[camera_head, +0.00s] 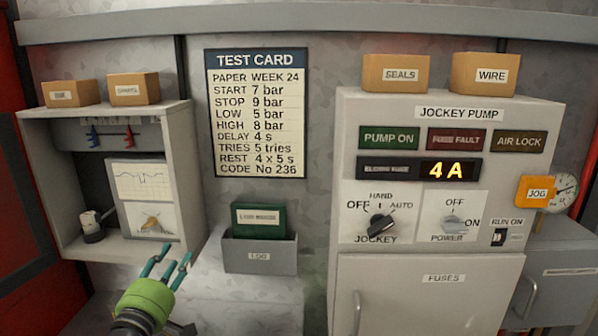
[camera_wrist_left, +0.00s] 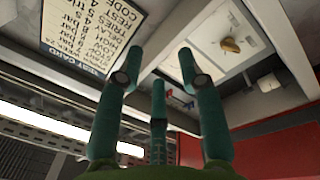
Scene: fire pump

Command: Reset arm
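My left gripper (camera_head: 172,261) is at the lower left of the head view, its green wrist below and its teal fingers pointing up. It is in front of the lower right part of the open recorder cabinet and left of the log holder. In the left wrist view the three fingers of the gripper (camera_wrist_left: 157,66) are spread apart with nothing between them. No contact with the cabinet can be made out. My right gripper is not in view.
The open cabinet (camera_head: 190,150) holds a chart recorder (camera_head: 140,183). A grey log holder (camera_head: 258,254) with a green book (camera_head: 257,217) is on the wall. The jockey pump panel (camera_head: 352,115) and the fuses door (camera_head: 440,300) are at right. An orange JOG box (camera_head: 536,192) is beside them.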

